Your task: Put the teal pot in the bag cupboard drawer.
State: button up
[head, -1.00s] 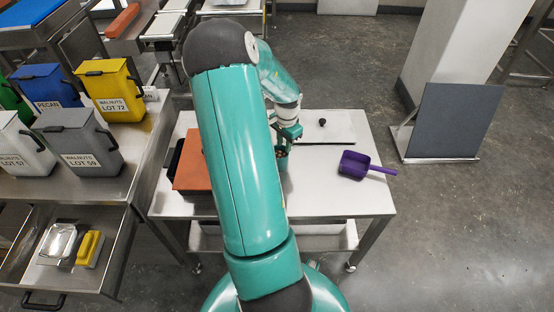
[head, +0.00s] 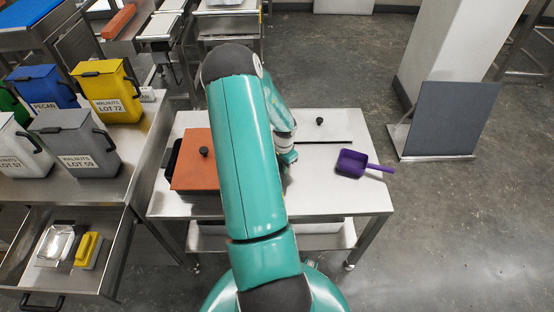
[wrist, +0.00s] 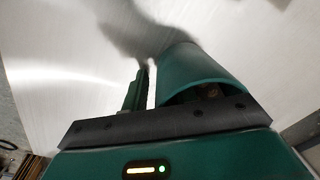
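The teal pot (wrist: 195,75) shows in the wrist view with its rim close to my gripper's palm. One finger of my gripper (wrist: 170,88) stands to the left outside the pot's wall, with a thin gap between them. The other finger is hidden, perhaps inside the pot. In the head view my gripper (head: 288,158) is low over the table; my arm hides the pot there. The open drawer (head: 110,222) of the bag cupboard (head: 118,190) is at the lower left, holding a metal tin and a yellow brush.
Grey, yellow, blue and white bins stand on the cupboard top. The drawer's right part is clear.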

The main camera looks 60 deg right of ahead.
grip_shut()
jog(key=shift+r, duration=0.1)
